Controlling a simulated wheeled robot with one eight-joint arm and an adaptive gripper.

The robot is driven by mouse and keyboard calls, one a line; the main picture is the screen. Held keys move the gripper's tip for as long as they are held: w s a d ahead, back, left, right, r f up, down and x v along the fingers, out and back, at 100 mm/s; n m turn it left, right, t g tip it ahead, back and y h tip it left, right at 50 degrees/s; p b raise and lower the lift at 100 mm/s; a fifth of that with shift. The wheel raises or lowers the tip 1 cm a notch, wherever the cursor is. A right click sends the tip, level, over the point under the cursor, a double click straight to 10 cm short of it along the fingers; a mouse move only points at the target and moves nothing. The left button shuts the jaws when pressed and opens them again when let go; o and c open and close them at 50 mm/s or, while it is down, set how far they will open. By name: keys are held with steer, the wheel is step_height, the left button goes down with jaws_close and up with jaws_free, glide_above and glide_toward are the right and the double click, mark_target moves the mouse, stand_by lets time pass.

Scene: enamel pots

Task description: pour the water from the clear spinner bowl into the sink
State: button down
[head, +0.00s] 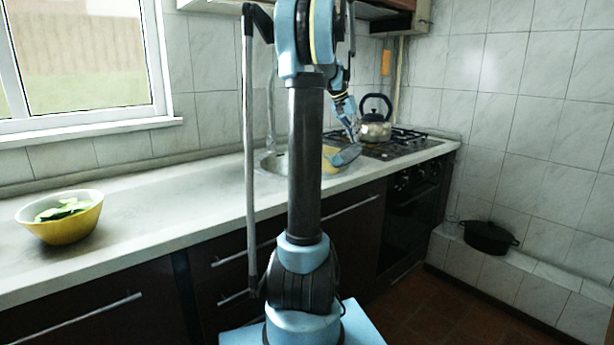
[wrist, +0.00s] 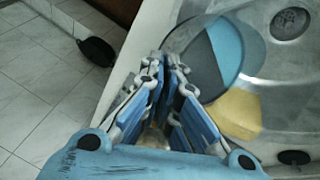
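My gripper (head: 346,134) reaches down over the front right of the sink (head: 268,160). A see-through, blue-grey bowl, apparently the clear spinner bowl (head: 347,156), is at its fingertips and looks tilted. In the wrist view the fingers (wrist: 166,62) are close together at the bowl's near rim and look shut on it, though the contact is small and dim. The clear bowl (wrist: 190,68) shows as a faint grey round, with a blue wedge that looks like water (wrist: 228,48) toward its sink side. The sink drain (wrist: 290,22) shows beyond. My arm hides part of the sink.
A yellow piece (wrist: 236,114) shows beside the bowl at the sink; its shape is partly hidden. A yellow bowl with green leaves (head: 62,228) stands on the left counter. A kettle (head: 375,128) sits on the stove. A black pot (head: 488,237) is on the right ledge. The middle-left counter is clear.

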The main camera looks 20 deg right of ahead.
mark_target(340, 146)
steer(key=shift+w+a+r+g+h+p, duration=0.15)
steer(key=shift+a+h+p, duration=0.15)
steer(key=shift+a+h, duration=0.35)
steer(key=shift+w+a+r+g+h+p, duration=0.15)
steer(key=shift+a+h+p, duration=0.15)
steer(key=shift+a+h, duration=0.3)
steer(key=shift+w+a+r+h+p, duration=0.15)
steer(key=shift+a+h+p, duration=0.15)
steer(key=shift+a+h, duration=0.35)
stand_by(0.5)
steer(key=shift+w+a+h+p, duration=0.2)
steer(key=shift+a+h+p, duration=0.3)
steer(key=shift+a+h, duration=1.35)
stand_by(0.5)
